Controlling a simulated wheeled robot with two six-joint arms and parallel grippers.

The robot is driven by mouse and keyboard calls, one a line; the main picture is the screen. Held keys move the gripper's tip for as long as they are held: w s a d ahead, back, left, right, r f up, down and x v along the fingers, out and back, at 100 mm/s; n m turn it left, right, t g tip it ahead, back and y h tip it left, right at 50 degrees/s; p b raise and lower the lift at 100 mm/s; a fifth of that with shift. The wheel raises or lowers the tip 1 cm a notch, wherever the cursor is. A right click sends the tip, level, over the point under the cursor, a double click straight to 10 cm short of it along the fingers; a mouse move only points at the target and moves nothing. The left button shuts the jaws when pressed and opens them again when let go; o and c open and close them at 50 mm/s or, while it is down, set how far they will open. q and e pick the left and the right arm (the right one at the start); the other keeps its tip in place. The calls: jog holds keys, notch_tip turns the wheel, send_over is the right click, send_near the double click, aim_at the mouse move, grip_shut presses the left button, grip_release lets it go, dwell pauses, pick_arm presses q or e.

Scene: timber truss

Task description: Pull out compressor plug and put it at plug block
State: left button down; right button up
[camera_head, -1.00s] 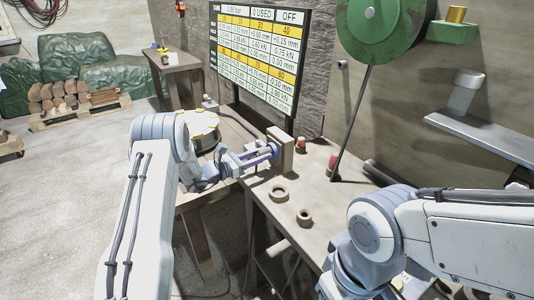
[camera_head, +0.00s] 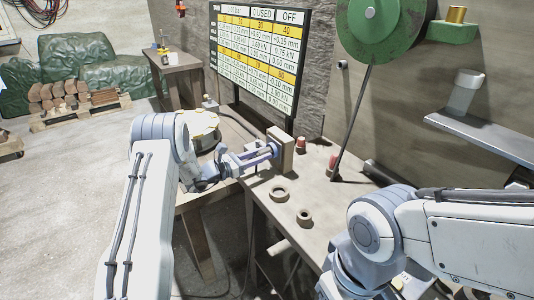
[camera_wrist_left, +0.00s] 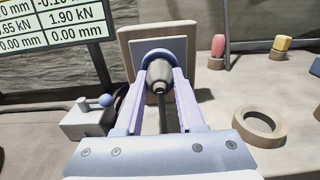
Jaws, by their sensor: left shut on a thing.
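My left gripper (camera_head: 270,151) is at the front of an upright wooden block (camera_head: 286,148) with a grey face plate on the bench. In the left wrist view the fingers (camera_wrist_left: 158,88) are shut on a dark grey plug (camera_wrist_left: 160,74) with a cable running back toward the wrist. The plug's far end points at the grey plate (camera_wrist_left: 179,50) of the block and is hidden inside a bluish ring, so I cannot tell how deep it sits. I cannot tell the compressor for certain. My right arm is at the right; its gripper is out of view.
Two ring-shaped pieces, one larger (camera_head: 279,193) and one smaller (camera_head: 304,216), lie on the bench. A red-topped piece (camera_head: 301,144) stands behind the block. A display board (camera_head: 259,52) stands at the back.

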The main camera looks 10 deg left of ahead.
aim_at(259, 155)
pick_arm(q)
jog(key=shift+s+a, duration=0.25)
jog(key=shift+s+a, duration=0.2)
dwell(0.4)
jog(key=c, duration=1.4)
grip_release()
grip_shut()
jog(key=shift+v, duration=1.65)
